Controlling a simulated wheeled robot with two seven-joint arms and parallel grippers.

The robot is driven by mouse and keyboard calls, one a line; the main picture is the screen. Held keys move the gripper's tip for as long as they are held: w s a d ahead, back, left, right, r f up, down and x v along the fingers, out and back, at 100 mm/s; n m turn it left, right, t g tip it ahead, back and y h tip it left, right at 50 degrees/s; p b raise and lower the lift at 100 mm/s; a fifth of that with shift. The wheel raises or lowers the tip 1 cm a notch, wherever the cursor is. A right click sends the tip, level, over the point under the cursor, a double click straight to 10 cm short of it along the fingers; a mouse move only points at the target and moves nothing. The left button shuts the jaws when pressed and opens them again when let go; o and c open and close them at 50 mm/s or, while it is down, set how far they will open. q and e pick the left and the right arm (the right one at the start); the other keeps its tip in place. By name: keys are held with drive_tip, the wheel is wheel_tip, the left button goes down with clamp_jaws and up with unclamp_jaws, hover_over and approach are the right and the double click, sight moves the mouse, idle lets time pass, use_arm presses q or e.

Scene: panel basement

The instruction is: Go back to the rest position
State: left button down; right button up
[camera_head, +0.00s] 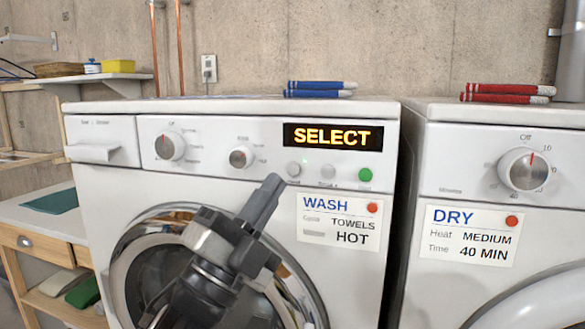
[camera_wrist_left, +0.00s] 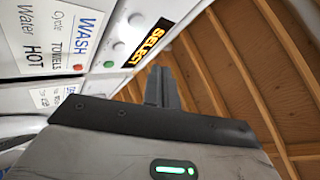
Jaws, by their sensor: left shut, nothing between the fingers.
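My left gripper (camera_head: 272,187) is shut and empty in front of the washer's front panel, just below and left of a small grey button (camera_head: 293,169). I cannot tell whether its tips touch the panel. It also shows in the left wrist view (camera_wrist_left: 160,72). The washer (camera_head: 230,118) is white, with two knobs, a display (camera_head: 327,136) reading SELECT, and a green button (camera_head: 365,174). A small green light glows near the grey button. My arm covers part of the round washer door (camera_head: 130,250). My right gripper is not in view.
A dryer (camera_head: 465,150) with a large knob (camera_head: 524,169) stands close on the right. A wooden cabinet (camera_head: 40,243) and a shelf (camera_head: 115,76) are at left. WASH and DRY labels are on the fronts.

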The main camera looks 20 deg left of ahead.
use_arm(q)
drive_tip(key=shift+s, duration=0.45)
wheel_tip(320, 180, down, 25)
drive_tip(key=a+n+g+y, duration=0.1)
drive_tip(key=n+g+y, duration=0.55)
drive_tip(key=n, duration=0.45)
drive_tip(key=s+f+n+g, duration=0.3)
drive_tip(key=s+f, duration=0.4)
drive_tip(key=f, duration=0.4)
drive_tip(key=s+f+n+g+y, duration=0.1)
drive_tip(key=s+f+n+g, duration=0.3)
drive_tip(key=s+f, duration=0.3)
wheel_tip(320, 180, down, 5)
drive_tip(key=shift+s+d+r, duration=0.2)
drive_tip(key=shift+s+d, duration=0.15)
drive_tip(key=shift+d, duration=0.05)
